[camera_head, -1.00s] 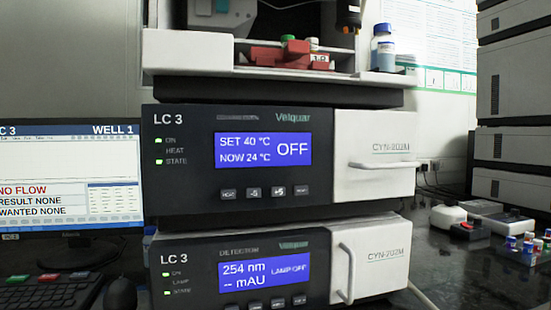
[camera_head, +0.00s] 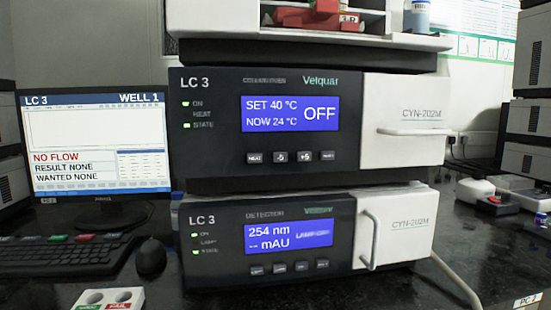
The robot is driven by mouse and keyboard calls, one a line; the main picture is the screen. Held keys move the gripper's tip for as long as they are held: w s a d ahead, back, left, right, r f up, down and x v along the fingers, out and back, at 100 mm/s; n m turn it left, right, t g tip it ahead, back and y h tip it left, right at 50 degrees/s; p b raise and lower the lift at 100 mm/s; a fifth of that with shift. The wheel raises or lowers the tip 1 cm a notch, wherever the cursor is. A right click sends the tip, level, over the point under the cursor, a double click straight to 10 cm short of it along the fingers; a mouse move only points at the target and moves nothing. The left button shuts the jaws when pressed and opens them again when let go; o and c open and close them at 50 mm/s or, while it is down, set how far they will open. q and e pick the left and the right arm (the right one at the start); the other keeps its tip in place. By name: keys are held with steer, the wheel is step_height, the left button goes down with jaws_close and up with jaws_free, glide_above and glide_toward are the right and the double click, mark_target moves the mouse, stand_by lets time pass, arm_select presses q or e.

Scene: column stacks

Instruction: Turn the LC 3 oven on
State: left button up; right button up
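The LC 3 oven (camera_head: 213,148) is the dark-fronted unit in the middle of the stack. Its blue display (camera_head: 290,114) reads SET 40 °C, NOW 24 °C and OFF. Below the display is a row of small buttons, the leftmost marked HEAT (camera_head: 255,158). The ON and STATE lights glow green; the HEAT light looks unlit. A white door (camera_head: 415,155) with a horizontal handle is closed at its right. The LC 3 detector (camera_head: 222,260) sits beneath, its display (camera_head: 288,236) showing 254 nm and -- mAU. Neither of my grippers is in view.
A monitor (camera_head: 96,113) reading NO FLOW, a keyboard (camera_head: 60,256) and a mouse (camera_head: 151,257) stand to the left. A white PASS/FAIL block (camera_head: 108,299) lies in front. Small devices (camera_head: 490,197) are at right. The dark bench is clear before the stack.

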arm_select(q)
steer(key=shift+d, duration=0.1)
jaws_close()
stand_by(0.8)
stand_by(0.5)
